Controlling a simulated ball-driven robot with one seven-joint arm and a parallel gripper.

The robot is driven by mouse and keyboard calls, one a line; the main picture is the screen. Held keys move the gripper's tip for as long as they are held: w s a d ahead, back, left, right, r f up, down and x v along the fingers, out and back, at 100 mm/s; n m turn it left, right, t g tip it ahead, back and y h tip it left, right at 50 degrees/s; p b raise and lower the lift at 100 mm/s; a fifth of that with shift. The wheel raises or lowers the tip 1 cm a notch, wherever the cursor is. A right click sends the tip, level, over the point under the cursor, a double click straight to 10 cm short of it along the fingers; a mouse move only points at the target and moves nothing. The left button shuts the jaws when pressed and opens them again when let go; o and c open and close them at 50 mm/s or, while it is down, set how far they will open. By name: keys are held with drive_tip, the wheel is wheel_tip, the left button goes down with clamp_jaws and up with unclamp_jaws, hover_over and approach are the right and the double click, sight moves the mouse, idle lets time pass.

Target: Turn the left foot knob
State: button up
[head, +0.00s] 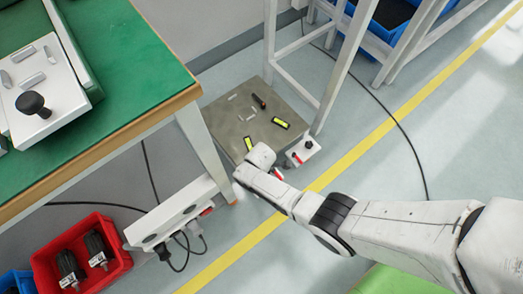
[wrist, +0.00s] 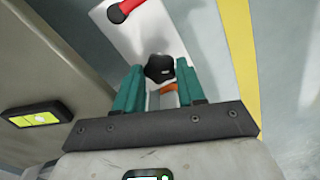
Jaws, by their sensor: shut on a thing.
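In the wrist view, a black lobed knob (wrist: 158,66) sits on a white foot block (wrist: 150,35). My gripper (wrist: 159,76) has its two teal fingers on either side of the knob, shut on it. Part of the knob's lower side and the finger contacts are hidden. In the head view, my wrist covers the gripper and this knob at the front edge of the grey plate (head: 226,122). A second white foot block (head: 303,152) with a black knob (head: 308,144) stands to the right of my wrist.
A green-topped bench (head: 125,60) stands left, a white frame (head: 345,60) behind right. A red bin (head: 105,222) and white socket strip (head: 175,212) lie lower left.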

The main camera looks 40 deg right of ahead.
drive_tip(key=shift+w+r, duration=0.1)
drive_tip(key=o, duration=0.8)
wheel_tip(320, 180, up, 11)
drive_tip(key=p, duration=0.7)
drive_tip(key=s+d+r+m+t, duration=0.1)
drive_tip(key=s+d+r+m, duration=0.3)
drive_tip(key=s+r+m, duration=0.6)
drive_tip(key=s+d+r+m, duration=0.35)
drive_tip(key=s+r, duration=0.35)
drive_tip(key=r, duration=0.7)
drive_tip(key=shift+m, duration=0.45)
wheel_tip(320, 180, up, 24)
drive_tip(key=p, duration=2.4)
drive_tip(key=shift+s+a+r, duration=0.1)
drive_tip(key=shift+r, duration=0.15)
